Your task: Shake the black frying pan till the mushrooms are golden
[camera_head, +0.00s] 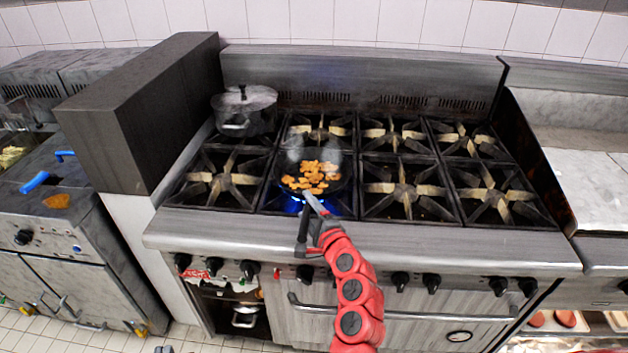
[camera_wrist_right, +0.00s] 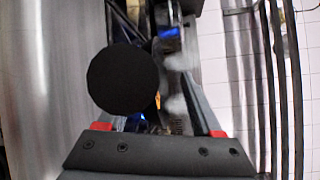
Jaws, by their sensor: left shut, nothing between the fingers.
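The black frying pan (camera_head: 343,187) sits on a front burner of the range with a blue flame under it. Several orange-brown mushroom pieces (camera_head: 311,177) lie in it and pale steam rises. My right gripper (camera_head: 312,215) is at the pan's near side and appears shut on its handle. In the right wrist view a black disc (camera_wrist_right: 123,80), apparently the handle's end, covers much of the left finger. A sliver of mushroom (camera_wrist_right: 158,100) shows beside it. My left gripper (camera_head: 164,349) barely shows at the bottom edge, shut and empty, away from the pan.
A lidded grey pot (camera_head: 245,108) stands at the back left of the range. The other burners are bare. A dark tall panel (camera_head: 140,110) bounds the range on the left. Control knobs line its front edge.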

